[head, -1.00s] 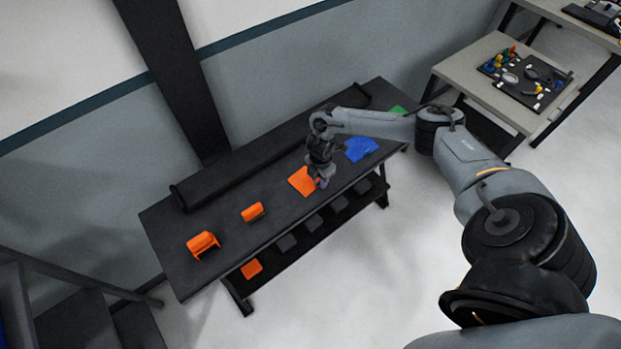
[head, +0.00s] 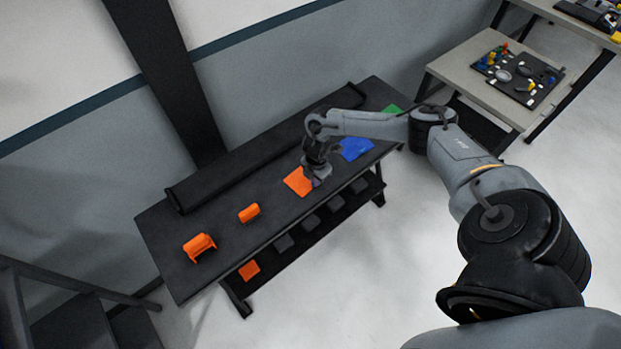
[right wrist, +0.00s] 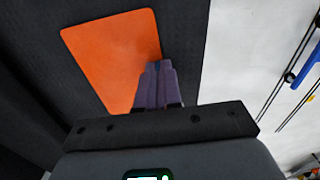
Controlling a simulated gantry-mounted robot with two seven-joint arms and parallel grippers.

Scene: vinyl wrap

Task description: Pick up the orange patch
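The orange patch (head: 296,182) lies flat on the black table (head: 222,212), near its front edge. In the right wrist view the patch (right wrist: 110,50) fills the upper left. My right gripper (head: 317,182) is low over the patch's right side. In the right wrist view its purple fingers (right wrist: 159,68) are close together and cover the patch's right edge near a corner. I cannot tell whether they pinch that edge or rest above it. My left gripper is in neither view.
A blue patch (head: 356,148) and a green one (head: 392,110) lie to the right. Two orange tools (head: 200,246) (head: 249,212) stand to the left. A black roll (head: 255,152) runs along the back. A lower shelf holds dark squares and an orange piece (head: 249,270).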

